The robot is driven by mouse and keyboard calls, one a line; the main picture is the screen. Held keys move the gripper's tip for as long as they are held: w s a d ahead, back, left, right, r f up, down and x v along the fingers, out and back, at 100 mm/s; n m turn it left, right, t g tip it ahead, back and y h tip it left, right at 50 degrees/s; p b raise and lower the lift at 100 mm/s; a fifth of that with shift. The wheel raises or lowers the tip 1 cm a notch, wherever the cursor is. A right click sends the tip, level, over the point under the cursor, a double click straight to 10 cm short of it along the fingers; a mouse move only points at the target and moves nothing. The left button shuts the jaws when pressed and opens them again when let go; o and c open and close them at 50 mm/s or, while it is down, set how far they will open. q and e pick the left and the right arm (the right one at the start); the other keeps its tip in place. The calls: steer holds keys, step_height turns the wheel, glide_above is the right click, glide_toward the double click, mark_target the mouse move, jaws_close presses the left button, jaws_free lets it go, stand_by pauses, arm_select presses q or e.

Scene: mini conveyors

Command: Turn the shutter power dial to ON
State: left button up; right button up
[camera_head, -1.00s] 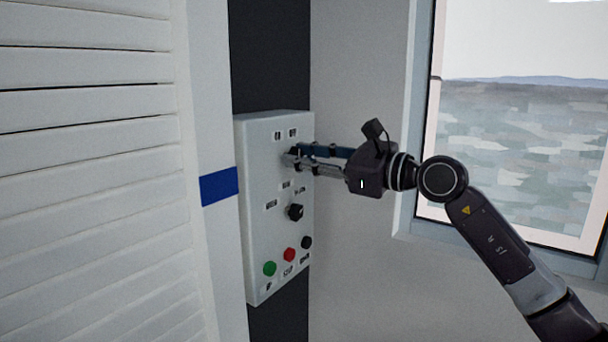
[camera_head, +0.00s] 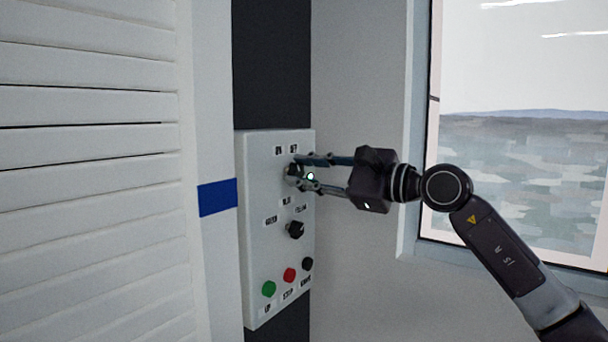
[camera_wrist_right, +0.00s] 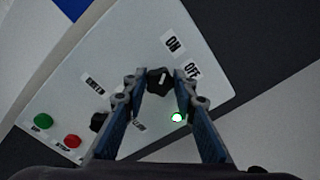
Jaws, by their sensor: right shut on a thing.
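The shutter power dial (camera_head: 293,170) is a black knob high on the white control panel (camera_head: 251,224). In the right wrist view the dial (camera_wrist_right: 159,81) sits between my fingertips, with a short white mark on its face. ON and OFF labels are beside it; I cannot tell exactly which one the mark points to. My right gripper (camera_head: 298,171) reaches in from the right, one finger above and one below the dial, and is shut on it. The fingers partly hide the dial in the head view. A small lamp (camera_wrist_right: 177,117) glows greenish white near the dial. My left gripper is not in view.
Lower on the panel are a second black knob (camera_head: 296,230), a green button (camera_head: 269,289), a red button (camera_head: 289,274) and a black button (camera_head: 307,264). White shutter slats (camera_head: 85,180) stand at left, a window (camera_head: 520,150) at right.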

steer(key=o, duration=1.2)
steer(key=shift+c, duration=0.2)
steer(key=v, duration=1.2)
